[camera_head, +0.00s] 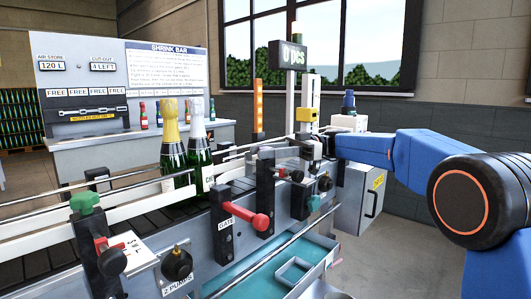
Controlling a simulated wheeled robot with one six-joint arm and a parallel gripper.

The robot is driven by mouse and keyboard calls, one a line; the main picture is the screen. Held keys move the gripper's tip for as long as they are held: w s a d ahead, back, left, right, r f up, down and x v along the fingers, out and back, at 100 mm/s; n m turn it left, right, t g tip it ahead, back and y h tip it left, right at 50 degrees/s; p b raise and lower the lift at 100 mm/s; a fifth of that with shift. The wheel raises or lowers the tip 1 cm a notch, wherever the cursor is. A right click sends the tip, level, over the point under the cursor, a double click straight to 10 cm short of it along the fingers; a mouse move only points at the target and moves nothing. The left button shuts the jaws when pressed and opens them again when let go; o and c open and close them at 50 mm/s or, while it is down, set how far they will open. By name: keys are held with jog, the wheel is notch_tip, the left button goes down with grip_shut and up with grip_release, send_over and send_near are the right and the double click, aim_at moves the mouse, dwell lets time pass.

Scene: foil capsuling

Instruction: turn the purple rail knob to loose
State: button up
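I cannot make out a purple knob anywhere in the head view; it may be hidden or too small to tell. My blue arm reaches in from the right, and my gripper (321,142) is at its far end, over the right part of the conveyor machine, among dark fittings. Its fingers are too small and overlapped to show whether they are open or shut. The pale guide rail (120,216) runs along the conveyor. A green knob (86,202) tops a black clamp at the near left, and a red-knobbed lever (260,221) sits on the front by the GATE label.
Two foil-topped bottles, gold (172,145) and silver (199,145), stand on the conveyor. Black knobs (325,183) stick out at the front. A grey box (360,196) is below my arm. A teal tray (285,270) lies low in front.

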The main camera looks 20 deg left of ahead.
jog(key=shift+o, duration=1.2)
